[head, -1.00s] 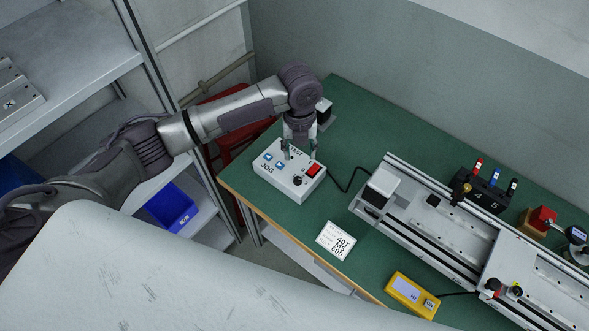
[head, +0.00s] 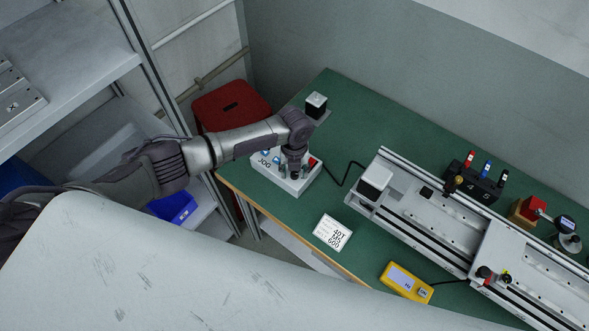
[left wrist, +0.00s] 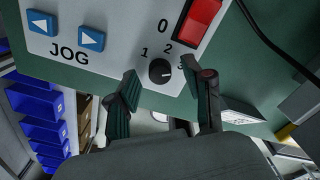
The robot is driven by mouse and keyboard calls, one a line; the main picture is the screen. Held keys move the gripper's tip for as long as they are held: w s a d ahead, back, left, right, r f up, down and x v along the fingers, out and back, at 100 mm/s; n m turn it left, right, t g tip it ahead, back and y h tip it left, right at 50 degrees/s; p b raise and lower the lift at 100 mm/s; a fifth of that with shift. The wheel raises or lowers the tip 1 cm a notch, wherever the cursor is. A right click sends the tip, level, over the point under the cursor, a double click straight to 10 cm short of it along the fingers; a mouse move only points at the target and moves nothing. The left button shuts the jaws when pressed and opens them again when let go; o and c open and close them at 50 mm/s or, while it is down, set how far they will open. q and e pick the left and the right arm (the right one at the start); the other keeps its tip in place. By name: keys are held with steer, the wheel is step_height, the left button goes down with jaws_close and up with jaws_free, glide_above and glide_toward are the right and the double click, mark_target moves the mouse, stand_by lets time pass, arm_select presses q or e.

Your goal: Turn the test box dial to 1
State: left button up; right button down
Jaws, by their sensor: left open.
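The test box (head: 289,183) is a light grey box on the green bench. In the left wrist view its panel (left wrist: 120,68) shows a black dial (left wrist: 160,71) with the labels 1, 2 and 3 around its upper side. A small white mark on the dial seems to face right, near the 3. My left gripper (head: 293,176) points down over the box and hides the dial in the head view. In the left wrist view the open fingers of this gripper (left wrist: 160,78) appear on either side of the dial; I cannot tell whether they touch it. My right gripper is out of view.
A red rocker switch (left wrist: 200,20) and two blue JOG buttons (left wrist: 91,39) share the panel. A black cable (head: 345,177) runs to the gantry (head: 430,225). A white label card (head: 332,232) and a yellow device (head: 406,282) lie nearby. A red stool (head: 230,105) stands behind my arm.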

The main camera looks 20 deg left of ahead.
arm_select(q)
steer(key=shift+f, duration=0.15)
jaws_close()
